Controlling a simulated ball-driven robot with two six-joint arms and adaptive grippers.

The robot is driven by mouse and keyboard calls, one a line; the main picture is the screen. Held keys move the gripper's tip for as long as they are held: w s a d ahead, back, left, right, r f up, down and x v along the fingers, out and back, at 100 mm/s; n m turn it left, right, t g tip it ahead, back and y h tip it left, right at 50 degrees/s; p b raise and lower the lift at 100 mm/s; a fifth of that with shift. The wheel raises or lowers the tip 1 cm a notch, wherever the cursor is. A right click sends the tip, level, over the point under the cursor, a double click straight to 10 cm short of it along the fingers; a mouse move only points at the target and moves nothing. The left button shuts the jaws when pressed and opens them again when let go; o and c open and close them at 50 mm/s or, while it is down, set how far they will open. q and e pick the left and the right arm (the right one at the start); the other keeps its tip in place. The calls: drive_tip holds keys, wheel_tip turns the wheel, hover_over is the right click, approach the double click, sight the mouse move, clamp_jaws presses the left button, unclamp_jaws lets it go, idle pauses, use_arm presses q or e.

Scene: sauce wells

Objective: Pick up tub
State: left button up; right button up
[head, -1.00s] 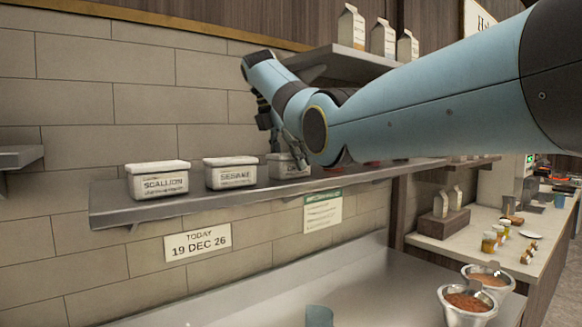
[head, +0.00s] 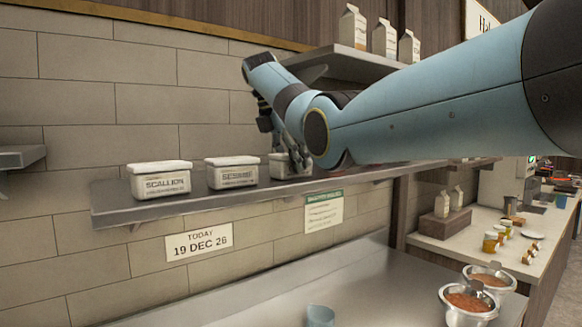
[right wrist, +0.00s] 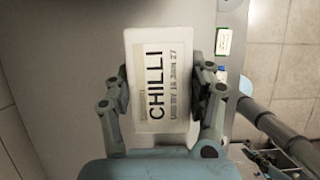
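A white lidded tub labelled CHILLI (right wrist: 157,75) lies between the two fingers of my right gripper (right wrist: 159,75) in the right wrist view. The finger pads press against its two opposite sides, with no clear gap. In the head view this tub (head: 279,167) is at the wall shelf (head: 205,201), partly hidden by my right gripper (head: 290,158). Whether it touches the shelf is unclear. Tubs labelled SCALLION (head: 160,182) and, less legibly, SESAME (head: 232,174) stand to its left on the shelf. My left gripper is out of view.
An upper shelf (head: 340,66) with several cartons (head: 384,40) is above and behind my right arm. A paper notice (head: 324,212) and a date sign (head: 198,242) are below the tub shelf. Bowls of red sauce (head: 468,304) stand lower right. The shelf's left end is clear.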

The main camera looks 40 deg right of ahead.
drive_tip(key=c, duration=0.8)
drive_tip(key=shift+r, duration=0.1)
